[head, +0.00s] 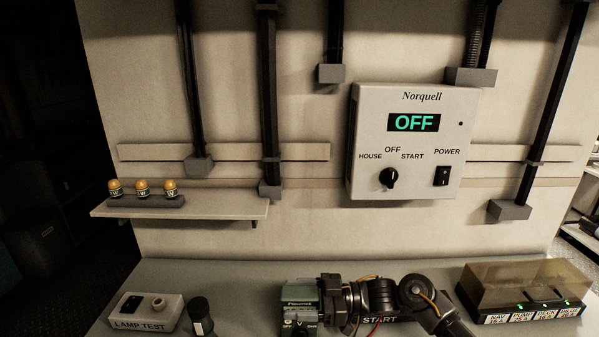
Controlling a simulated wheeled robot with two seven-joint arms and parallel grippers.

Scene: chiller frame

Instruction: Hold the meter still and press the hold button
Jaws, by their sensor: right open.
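The meter (299,293) is a small grey-green device on the bench at the bottom middle of the head view. Its lower part, with a dial and small lettering, is cut by the picture's bottom edge. I cannot make out the hold button. My right gripper (325,301) comes in from the right and is at the meter's right side. Its jaws are open; whether a finger touches the meter I cannot tell. My left gripper is not in view.
A lamp test box (146,312) and a black cylinder (200,315) are at the bench's left. A breaker box with a clear cover (525,284) is at the right. A Norquell panel (412,141) reading OFF hangs on the wall. A shelf (235,208) holds several amber-topped items.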

